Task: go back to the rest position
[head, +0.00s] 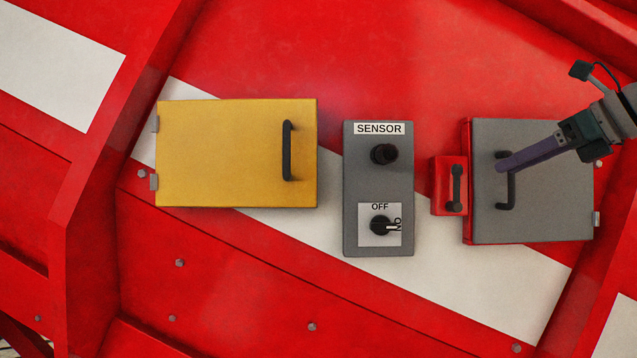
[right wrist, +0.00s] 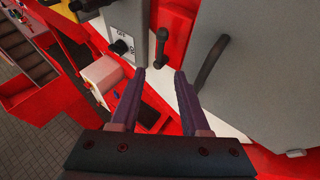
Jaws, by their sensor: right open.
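My right gripper (head: 502,165) comes in from the right in the head view, in front of the grey door (head: 545,215). Its purple fingers are apart and empty in the right wrist view (right wrist: 160,78). The black handle (head: 507,195) of the grey door overlaps the fingertips in the head view. In the right wrist view the handle (right wrist: 211,62) stands to the right of the fingers, not between them. My left gripper is in neither view.
A yellow door (head: 230,150) with a black handle looks shut at the left. The grey sensor box (head: 377,190) has its switch (head: 381,226) turned towards ON. A small red block with a black handle (head: 456,188) sits beside the grey door. Stairs (right wrist: 25,60) show in the right wrist view.

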